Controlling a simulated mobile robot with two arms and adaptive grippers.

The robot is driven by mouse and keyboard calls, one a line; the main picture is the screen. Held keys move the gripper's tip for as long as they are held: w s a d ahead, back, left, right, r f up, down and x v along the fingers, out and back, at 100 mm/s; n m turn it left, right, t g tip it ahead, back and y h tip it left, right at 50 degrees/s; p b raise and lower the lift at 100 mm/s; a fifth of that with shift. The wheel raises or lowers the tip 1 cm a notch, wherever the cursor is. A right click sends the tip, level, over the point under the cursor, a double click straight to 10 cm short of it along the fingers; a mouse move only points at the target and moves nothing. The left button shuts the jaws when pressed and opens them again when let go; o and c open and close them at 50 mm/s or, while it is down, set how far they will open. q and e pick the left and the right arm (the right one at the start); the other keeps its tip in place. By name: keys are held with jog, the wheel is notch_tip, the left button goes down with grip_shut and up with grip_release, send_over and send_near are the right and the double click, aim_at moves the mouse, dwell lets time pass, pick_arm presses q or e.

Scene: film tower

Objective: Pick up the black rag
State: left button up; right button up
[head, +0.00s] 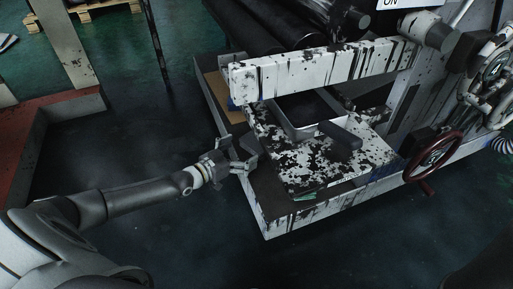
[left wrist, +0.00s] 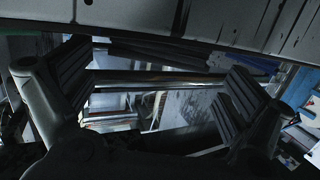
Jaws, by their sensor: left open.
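A dark, flat piece (head: 340,137), which may be the black rag, lies by the right front corner of a metal tray (head: 290,130) on the paint-spattered platform of the machine. I cannot tell for sure that it is cloth. My left gripper (head: 248,158) is open and empty at the platform's left edge, left of the tray and apart from the dark piece. In the left wrist view, the open fingers (left wrist: 160,105) stand wide apart, with shiny metal surfaces between and beyond them. No rag is clear there. My right gripper is not in view.
A white, black-streaked beam (head: 325,72) crosses above the back of the platform (head: 310,165). Black rollers (head: 285,25) lie behind it. A dark red handwheel (head: 434,155) stands at the right. The dark floor (head: 130,150) left of the machine is clear.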

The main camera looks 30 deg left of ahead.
aim_at(252, 145)
pick_arm(q)
jog(key=shift+w+d+f+b, duration=0.15)
jog(key=shift+w+d+b, duration=0.05)
jog(key=shift+w+b, duration=0.3)
jog(key=b+x, duration=0.3)
jog(key=shift+w+d, duration=0.2)
jog(key=shift+w, duration=0.05)
jog(key=shift+w+d, duration=0.1)
jog(key=shift+w, duration=0.2)
jog(key=shift+c, duration=0.3)
jog(key=c, duration=0.6)
